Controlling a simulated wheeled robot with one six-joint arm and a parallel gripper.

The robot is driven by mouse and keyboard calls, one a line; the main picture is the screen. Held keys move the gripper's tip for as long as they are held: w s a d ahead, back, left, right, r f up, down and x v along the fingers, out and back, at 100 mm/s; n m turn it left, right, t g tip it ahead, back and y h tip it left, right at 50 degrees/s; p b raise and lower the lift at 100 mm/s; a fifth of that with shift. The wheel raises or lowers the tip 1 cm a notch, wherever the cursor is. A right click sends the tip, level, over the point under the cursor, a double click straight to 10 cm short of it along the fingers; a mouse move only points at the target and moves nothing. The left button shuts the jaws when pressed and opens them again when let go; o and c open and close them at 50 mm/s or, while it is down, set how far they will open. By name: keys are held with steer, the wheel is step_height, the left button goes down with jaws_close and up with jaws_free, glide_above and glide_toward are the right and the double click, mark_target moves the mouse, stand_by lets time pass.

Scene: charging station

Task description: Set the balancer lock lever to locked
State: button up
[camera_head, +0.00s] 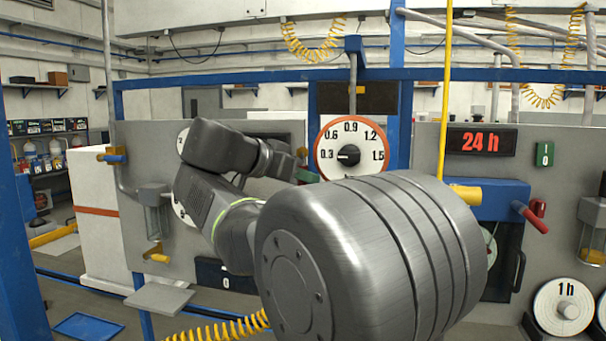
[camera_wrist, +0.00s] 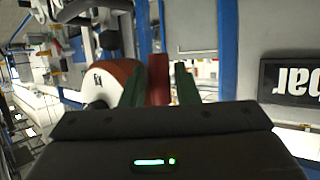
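My gripper (camera_wrist: 160,82) has two green fingers set apart in the wrist view. A red bar-like piece (camera_wrist: 158,80) stands between them, near the left finger, with a narrow gap to the right one. I cannot tell whether it is touched or whether it is the balancer lock lever. In the head view my gripper (camera_head: 303,172) is small and partly hidden, just left of the round dial (camera_head: 334,167) marked 0.3 to 1.5. No lever labelled as the balancer lock can be read. A red handle (camera_head: 531,217) sticks out of a blue housing (camera_head: 499,207) at the right.
A 24 h display (camera_head: 474,142) and a green switch (camera_head: 543,154) are on the grey panel at right. The wrist view is inverted, with a "bar" display (camera_wrist: 292,80) and a white disc (camera_wrist: 98,84). My arm hides the middle.

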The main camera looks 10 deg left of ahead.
steer(key=shift+w+d+f, duration=0.15)
steer(key=shift+w, duration=0.05)
jaws_close()
